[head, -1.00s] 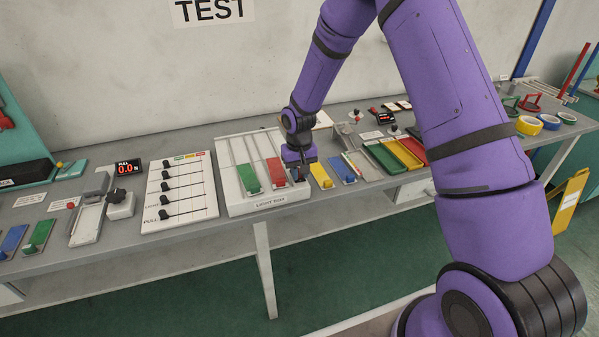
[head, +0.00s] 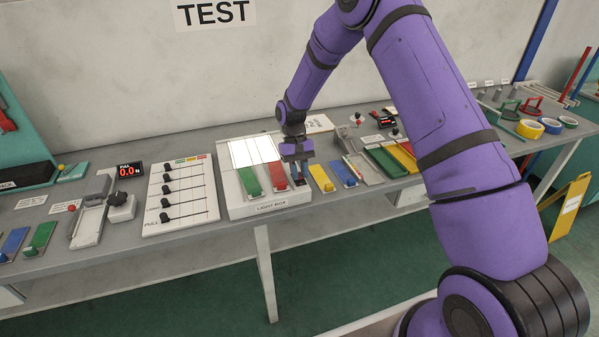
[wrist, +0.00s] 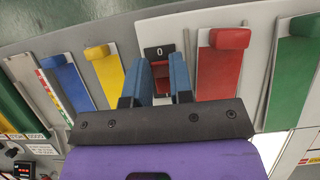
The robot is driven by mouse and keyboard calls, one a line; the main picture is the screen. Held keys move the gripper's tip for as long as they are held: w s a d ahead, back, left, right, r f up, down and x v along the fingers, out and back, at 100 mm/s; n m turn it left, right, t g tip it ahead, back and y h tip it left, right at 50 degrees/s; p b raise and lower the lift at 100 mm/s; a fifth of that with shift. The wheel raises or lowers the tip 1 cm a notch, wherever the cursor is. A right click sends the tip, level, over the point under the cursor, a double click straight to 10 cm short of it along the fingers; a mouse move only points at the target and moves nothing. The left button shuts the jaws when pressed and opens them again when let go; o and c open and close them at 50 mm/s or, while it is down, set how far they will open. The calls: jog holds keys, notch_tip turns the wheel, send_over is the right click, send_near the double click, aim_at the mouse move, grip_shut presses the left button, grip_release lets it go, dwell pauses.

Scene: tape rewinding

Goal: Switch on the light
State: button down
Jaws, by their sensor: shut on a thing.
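The light box (head: 236,205) stands on the bench, and its upper panel (head: 254,152) glows bright white. Part of the lit panel also shows in the wrist view (wrist: 278,145). The light switch has a black plate marked 0 (wrist: 158,51) and a red part (wrist: 160,68), beside the red block's strip. My gripper (head: 298,172) is down at the box's right edge. In the wrist view its blue fingers (wrist: 159,72) stand on either side of the switch, shut on it. The fingers and palm hide part of the switch.
On the box lie a green block strip (head: 249,182) and a red one (head: 276,175) close to my gripper. Yellow (head: 321,178) and blue (head: 343,174) strips lie just right. A slider panel (head: 180,195) is on the left. The floor in front is clear.

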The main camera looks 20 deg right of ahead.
jog(key=c, duration=1)
grip_release()
jog(key=v, duration=1)
jog(key=shift+w+r, duration=0.2)
jog(key=shift+r, duration=0.15)
